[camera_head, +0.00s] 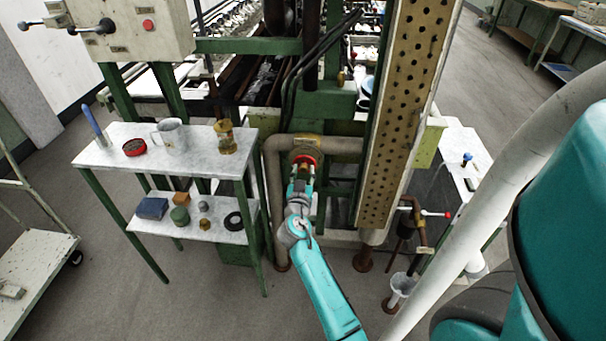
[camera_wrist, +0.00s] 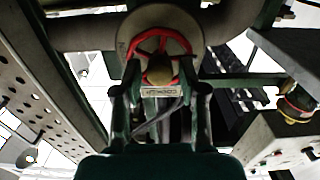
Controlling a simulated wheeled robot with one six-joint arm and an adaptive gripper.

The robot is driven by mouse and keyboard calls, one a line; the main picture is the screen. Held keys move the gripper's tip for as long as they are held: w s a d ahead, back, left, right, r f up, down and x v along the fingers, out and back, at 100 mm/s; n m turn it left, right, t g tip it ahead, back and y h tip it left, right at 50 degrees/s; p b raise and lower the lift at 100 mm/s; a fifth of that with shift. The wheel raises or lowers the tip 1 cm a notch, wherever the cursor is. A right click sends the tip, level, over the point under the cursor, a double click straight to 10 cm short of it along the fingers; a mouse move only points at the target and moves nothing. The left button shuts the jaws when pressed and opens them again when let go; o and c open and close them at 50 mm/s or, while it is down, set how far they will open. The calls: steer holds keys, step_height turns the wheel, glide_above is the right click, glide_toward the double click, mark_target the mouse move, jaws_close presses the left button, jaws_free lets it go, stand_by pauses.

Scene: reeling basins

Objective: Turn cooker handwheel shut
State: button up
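The red cooker handwheel (camera_head: 304,160) is on the grey pipe at the middle of the head view, in front of a round valve body. In the wrist view the handwheel (camera_wrist: 160,42) shows as a red spoked ring around a brass-coloured hub, with a small lettered plate (camera_wrist: 160,92) below it. My gripper (camera_head: 302,183) reaches up to the wheel from the front. In the wrist view my gripper (camera_wrist: 162,72) has its two fingers spread, one near each side of the wheel's lower rim, with nothing clasped between them. I cannot tell whether the fingertips touch the rim.
A pale side table (camera_head: 100,158) with a mug, a red tin and a brass-capped jar stands left of the pipe. A tall perforated panel (camera_head: 408,100) rises close on the right. A red-tipped lever valve (camera_head: 430,213) is beyond it.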

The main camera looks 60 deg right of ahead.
jaws_close()
steer(key=m, duration=0.7)
steer(key=shift+m, duration=0.3)
steer(key=m, duration=0.5)
steer(key=shift+m, duration=0.3)
steer(key=m, duration=0.6)
steer(key=shift+o, duration=1.4)
jaws_free()
steer(key=shift+a, duration=0.1)
